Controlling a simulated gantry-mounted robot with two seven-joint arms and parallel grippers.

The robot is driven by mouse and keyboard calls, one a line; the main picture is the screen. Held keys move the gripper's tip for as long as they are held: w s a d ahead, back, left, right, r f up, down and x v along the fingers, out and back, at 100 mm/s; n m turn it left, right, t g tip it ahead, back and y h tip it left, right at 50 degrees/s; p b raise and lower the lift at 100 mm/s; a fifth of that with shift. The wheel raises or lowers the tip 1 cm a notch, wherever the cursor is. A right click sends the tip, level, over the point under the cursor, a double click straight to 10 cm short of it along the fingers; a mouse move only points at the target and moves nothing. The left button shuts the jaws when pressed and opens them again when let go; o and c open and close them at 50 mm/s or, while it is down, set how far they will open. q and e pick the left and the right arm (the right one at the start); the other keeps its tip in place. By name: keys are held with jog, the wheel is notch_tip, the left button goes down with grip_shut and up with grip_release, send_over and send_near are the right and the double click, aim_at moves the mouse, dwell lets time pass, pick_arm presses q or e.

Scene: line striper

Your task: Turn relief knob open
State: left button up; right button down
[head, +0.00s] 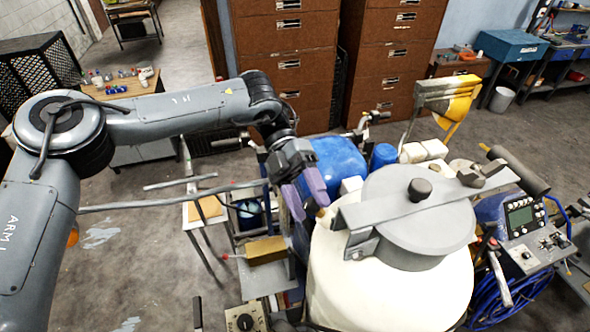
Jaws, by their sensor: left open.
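My left gripper (308,200) comes in from the upper left with its two purple fingers pointing down. It is open, and I see nothing held between the fingers. The fingertips are at the left rim of the large cream tank (330,275) of the line striper. A small orange-brown tip (321,212) shows right beside the right finger. I cannot tell whether it is the relief knob or whether the finger touches it. A black knob (420,189) sits on the tank's grey lid (400,225). A box with a round dial (245,322) is at the bottom edge. My right gripper is not in view.
A grey bar (450,200) crosses the lid. A control panel (525,228) and blue hose (500,300) are at the right. A blue tank (340,165) stands behind the gripper. Brown drawer cabinets (285,55) stand at the back. Open floor lies at the left.

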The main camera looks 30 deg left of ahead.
pick_arm(q)
jog(key=b+v, duration=0.2)
jog(key=v, duration=0.7)
jog(key=shift+w+a+r, duration=0.15)
jog(key=shift+a+r, duration=0.05)
jog(key=shift+a, duration=0.05)
